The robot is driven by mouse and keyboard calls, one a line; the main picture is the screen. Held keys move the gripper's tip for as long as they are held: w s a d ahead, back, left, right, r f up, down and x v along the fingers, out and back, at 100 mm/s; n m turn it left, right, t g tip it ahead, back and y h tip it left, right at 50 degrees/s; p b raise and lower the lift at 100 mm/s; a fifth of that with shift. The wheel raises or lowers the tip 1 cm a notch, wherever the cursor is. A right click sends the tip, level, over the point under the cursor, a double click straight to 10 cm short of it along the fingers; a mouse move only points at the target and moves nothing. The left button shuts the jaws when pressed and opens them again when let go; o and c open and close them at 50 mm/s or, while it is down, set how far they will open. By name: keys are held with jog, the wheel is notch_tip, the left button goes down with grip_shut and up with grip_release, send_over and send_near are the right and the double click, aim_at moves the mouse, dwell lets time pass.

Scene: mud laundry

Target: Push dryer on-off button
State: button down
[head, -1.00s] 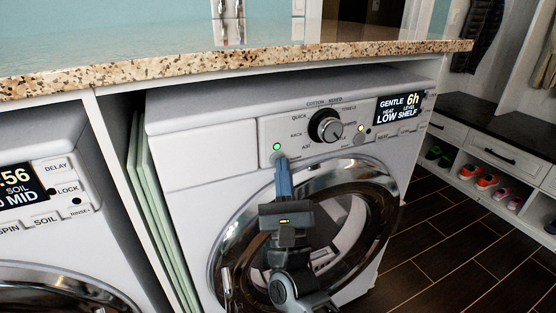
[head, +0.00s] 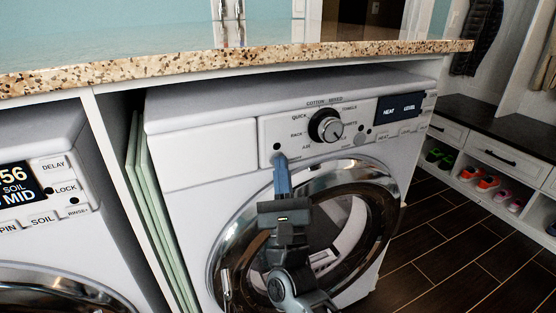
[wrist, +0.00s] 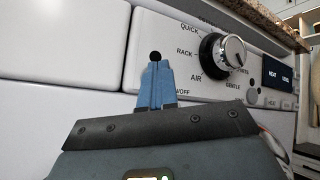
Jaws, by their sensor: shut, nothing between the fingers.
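The dryer (head: 190,170) is the white front-loader under the counter, with a round glass door below its control panel. The panel has a black and silver dial (head: 326,126) and a display (head: 398,106), which reads only "HEAT LEVEL". A small indicator light (head: 277,147) at the panel's left is dark; it also shows in the wrist view (wrist: 155,56). My gripper (head: 281,160) is shut and empty. Its blue fingertips are at the panel just below that light, seemingly against it. They cover the on-off button; part of its "OFF" label shows beside them in the wrist view.
A granite counter (head: 250,55) overhangs the dryer close above the panel. A washer (head: 40,200) stands at the left, and green boards (head: 155,210) stand in the gap between. A bench with shoe cubbies (head: 490,170) is at the right. Dark floor is open before it.

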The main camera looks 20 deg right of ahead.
jog(key=shift+s, duration=0.8)
jog(key=shift+s, duration=0.1)
jog(key=shift+s, duration=2.4)
